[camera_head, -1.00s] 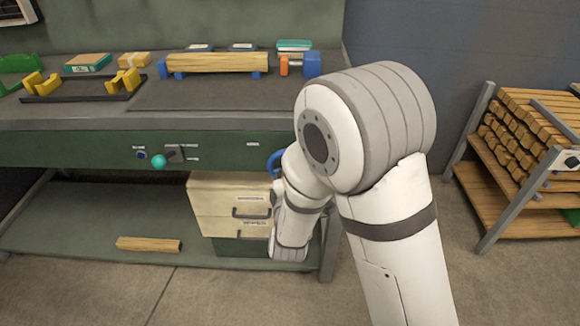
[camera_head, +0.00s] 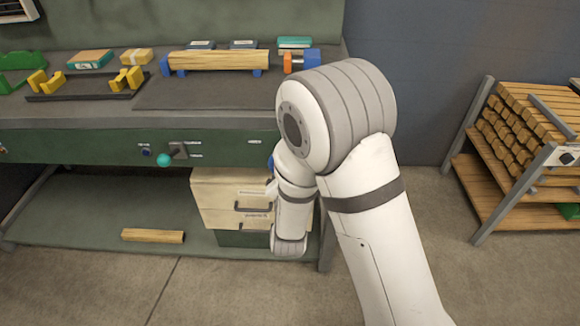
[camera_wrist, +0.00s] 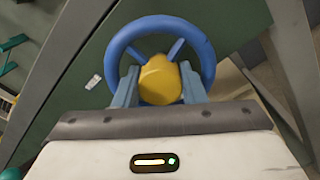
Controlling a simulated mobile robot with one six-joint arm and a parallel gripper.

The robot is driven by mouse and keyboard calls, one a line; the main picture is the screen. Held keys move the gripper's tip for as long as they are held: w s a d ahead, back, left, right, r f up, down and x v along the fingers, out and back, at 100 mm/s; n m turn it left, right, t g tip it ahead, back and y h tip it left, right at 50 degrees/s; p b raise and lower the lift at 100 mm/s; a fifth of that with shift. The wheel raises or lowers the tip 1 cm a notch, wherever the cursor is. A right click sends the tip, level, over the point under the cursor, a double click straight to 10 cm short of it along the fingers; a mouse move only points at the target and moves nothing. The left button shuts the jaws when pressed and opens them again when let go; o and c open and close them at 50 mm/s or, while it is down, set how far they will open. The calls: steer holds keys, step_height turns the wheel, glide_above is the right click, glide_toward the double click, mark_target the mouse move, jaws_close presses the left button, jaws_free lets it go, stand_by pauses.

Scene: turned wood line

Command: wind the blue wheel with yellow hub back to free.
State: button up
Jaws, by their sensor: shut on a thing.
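The blue wheel (camera_wrist: 203,52) with its yellow hub (camera_wrist: 160,82) fills the upper middle of the wrist view, on a green panel (camera_wrist: 70,112). My gripper (camera_wrist: 160,88) has one finger on each side of the yellow hub, inside the rim, and is shut on it. Two blue spokes show above the hub; the lower part of the rim is hidden behind my fingers and gripper body. In the head view only a sliver of the blue wheel (camera_head: 270,162) shows at the bench's right end; my arm hides the rest, and my gripper cannot be made out there.
A teal-knobbed lever (camera_head: 164,160) is on the bench front, left of pale drawers (camera_head: 215,196). The bench top holds a wooden piece (camera_head: 215,60) on blue supports and yellow brackets (camera_head: 128,78). A rack of wood (camera_head: 520,130) stands right, with clear floor between.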

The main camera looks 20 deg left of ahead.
steer(key=shift+s+f, duration=0.1)
stand_by(0.3)
steer(key=o, duration=0.7)
steer(key=v, duration=0.7)
steer(key=shift+s, duration=0.4)
